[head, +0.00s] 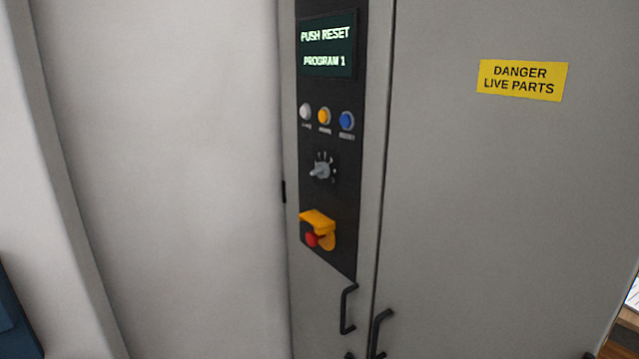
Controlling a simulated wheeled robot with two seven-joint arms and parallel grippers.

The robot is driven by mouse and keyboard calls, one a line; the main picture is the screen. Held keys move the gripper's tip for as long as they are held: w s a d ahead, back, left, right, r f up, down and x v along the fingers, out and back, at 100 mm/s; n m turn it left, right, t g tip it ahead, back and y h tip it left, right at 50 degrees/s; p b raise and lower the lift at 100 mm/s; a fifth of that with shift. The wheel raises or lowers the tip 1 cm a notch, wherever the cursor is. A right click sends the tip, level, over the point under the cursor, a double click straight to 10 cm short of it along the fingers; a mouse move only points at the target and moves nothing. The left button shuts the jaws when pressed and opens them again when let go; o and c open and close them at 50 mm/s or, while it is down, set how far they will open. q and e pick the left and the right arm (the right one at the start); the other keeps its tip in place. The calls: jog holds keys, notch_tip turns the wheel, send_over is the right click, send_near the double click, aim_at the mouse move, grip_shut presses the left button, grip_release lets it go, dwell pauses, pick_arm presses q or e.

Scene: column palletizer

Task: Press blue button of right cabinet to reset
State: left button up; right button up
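A tall grey cabinet (480,200) fills the middle and right of the head view. A black control panel (342,215) runs down its left door. The blue button (347,121) is the rightmost of three round buttons in a row, beside an orange button (324,116) and a white button (305,112). A display (327,47) above them reads "PUSH RESET" and "PROGRAM 1". Neither of my grippers is in view, and nothing touches the buttons.
Below the buttons are a rotary knob (321,171) and a red emergency stop (311,240) under a yellow guard (317,221). Black door handles (348,309) stick out lower down. A yellow danger sign (522,80) is on the right door. The space before the panel looks clear.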

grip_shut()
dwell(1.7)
